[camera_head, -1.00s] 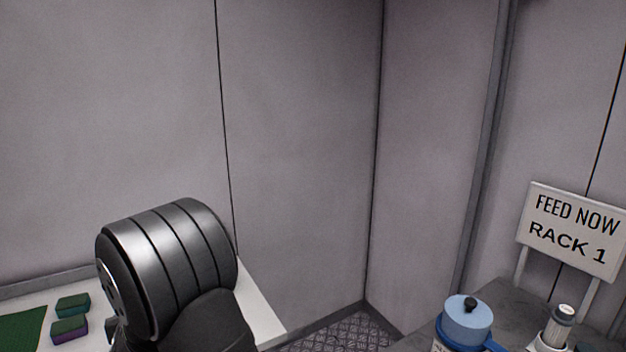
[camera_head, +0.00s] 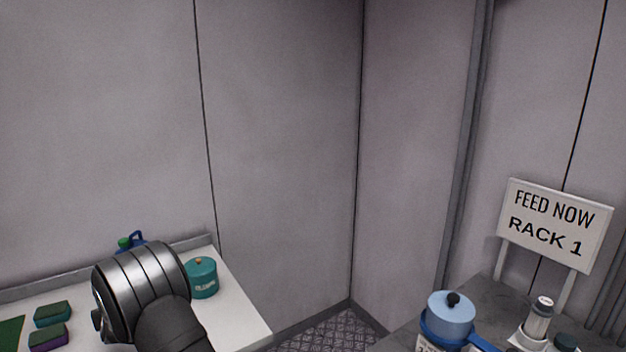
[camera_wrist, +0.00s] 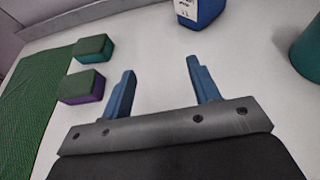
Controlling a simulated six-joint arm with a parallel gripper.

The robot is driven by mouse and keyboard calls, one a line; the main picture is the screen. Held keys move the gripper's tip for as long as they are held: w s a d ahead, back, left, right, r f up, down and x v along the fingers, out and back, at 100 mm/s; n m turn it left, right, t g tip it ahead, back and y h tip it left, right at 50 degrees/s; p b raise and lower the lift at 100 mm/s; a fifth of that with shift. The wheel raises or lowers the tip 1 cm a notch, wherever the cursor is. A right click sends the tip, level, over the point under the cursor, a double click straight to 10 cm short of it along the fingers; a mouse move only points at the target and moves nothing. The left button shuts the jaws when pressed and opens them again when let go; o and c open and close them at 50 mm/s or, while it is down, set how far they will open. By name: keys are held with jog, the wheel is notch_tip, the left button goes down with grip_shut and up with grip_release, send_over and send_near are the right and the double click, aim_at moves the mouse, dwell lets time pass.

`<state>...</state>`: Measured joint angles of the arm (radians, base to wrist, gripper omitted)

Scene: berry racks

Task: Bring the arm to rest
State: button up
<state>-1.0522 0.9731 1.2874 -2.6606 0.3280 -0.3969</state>
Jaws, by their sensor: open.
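My gripper (camera_wrist: 162,92) shows in the wrist view with its two blue fingers spread apart. It is open and nothing is between the fingers. It hangs over the white counter (camera_wrist: 145,62), and a blue container with a white label (camera_wrist: 205,12) stands beyond the fingertips. In the head view my dark arm link covers part of the counter (camera_head: 235,305), and the gripper itself is hidden there.
Two sponges, one teal-sided (camera_head: 52,313) and one purple-sided (camera_head: 48,337), lie beside a green mat (camera_wrist: 40,105). A teal pot (camera_head: 202,280) stands on the counter right of my arm.

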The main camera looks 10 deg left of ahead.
jog(key=s+a+f, duration=0.2)
jog(key=a, duration=0.1)
jog(key=s+a+f, duration=0.1)
jog(key=a+f, duration=0.1)
jog(key=shift+s+a, duration=0.2)
jog(key=shift+a, duration=0.05)
jog(key=shift+s+a+f, duration=0.2)
jog(key=shift+a+f, duration=0.15)
jog(key=shift+f, duration=0.15)
jog(key=shift+w+d+r, duration=0.25)
jog(key=shift+d+r, duration=0.1)
jog(key=shift+r, duration=0.15)
jog(key=w+d+r, duration=0.5)
jog(key=d+r, duration=0.1)
jog(key=d, duration=0.2)
jog(key=s+a+v, duration=0.1)
jog(key=v, duration=0.6)
jog(key=shift+r, duration=0.2)
